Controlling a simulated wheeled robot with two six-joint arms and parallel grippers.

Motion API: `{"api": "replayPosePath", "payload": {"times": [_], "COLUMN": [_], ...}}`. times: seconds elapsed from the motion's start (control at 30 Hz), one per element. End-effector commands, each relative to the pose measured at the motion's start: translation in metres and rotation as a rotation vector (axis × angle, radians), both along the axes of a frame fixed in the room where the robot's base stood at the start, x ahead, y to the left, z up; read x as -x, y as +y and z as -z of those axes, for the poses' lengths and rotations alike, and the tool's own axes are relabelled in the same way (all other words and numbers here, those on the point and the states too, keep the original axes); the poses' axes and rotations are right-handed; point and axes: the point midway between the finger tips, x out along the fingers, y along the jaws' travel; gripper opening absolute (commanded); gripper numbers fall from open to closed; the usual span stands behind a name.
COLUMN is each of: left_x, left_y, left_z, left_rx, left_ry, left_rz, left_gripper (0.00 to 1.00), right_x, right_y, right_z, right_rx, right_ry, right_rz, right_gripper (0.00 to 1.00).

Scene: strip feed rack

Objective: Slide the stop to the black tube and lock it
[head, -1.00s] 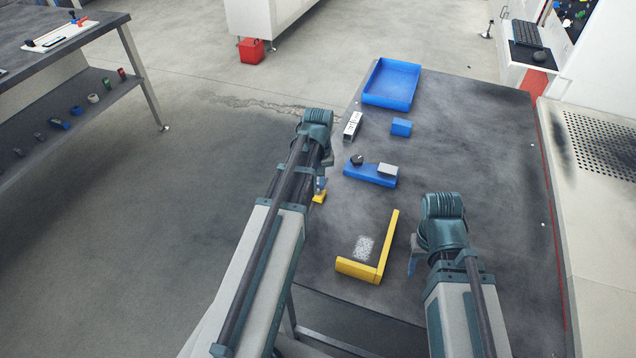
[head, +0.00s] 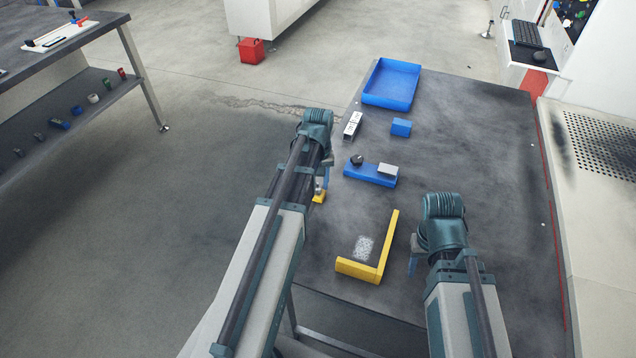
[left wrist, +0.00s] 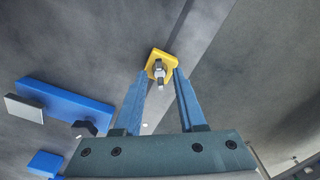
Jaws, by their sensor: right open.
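A blue bar (head: 368,176) lies mid-table with a black knob-like piece (head: 357,159) and a grey block (head: 388,169) on it. I cannot tell whether either is the stop or the black tube. In the left wrist view the bar (left wrist: 62,101), black piece (left wrist: 85,128) and grey block (left wrist: 24,108) are at left. My left gripper (left wrist: 162,73) is open, with its fingertips near a yellow block (left wrist: 153,58) that carries a grey knob (left wrist: 159,72). That block (head: 319,197) is at the table's left edge. My right gripper (head: 412,266) is open and empty, partly hidden by its arm.
A yellow L-shaped fence (head: 384,258) lies between my arms, with a pale speckled patch (head: 364,246) inside its corner. A blue tray (head: 377,102), blue block (head: 401,127) and grey-white block (head: 353,125) are farther back. The table's right half is mostly clear.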

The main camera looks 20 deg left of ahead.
Motion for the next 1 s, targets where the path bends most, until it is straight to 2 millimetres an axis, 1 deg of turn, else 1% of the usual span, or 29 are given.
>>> {"api": "replayPosePath", "payload": {"times": [0.17,0.37,0.9,1.0], "left_x": [0.000,0.000,0.000,0.000], "left_y": [0.000,0.000,0.000,0.000], "left_z": [-0.009,-0.030,-0.114,-0.127], "left_rx": [0.000,0.000,0.000,0.000], "left_ry": [0.000,0.000,0.000,0.000], "left_rz": [0.000,0.000,0.000,0.000], "left_gripper": [0.40,0.40,0.40,0.40], "right_x": [0.000,0.000,0.000,0.000], "right_y": [0.000,0.000,0.000,0.000], "right_z": [-0.009,-0.030,-0.114,-0.127], "right_rx": [0.000,0.000,0.000,0.000], "right_ry": [0.000,0.000,0.000,0.000], "right_rz": [0.000,0.000,0.001,0.001], "right_gripper": [0.50,0.50,0.50,0.50]}}
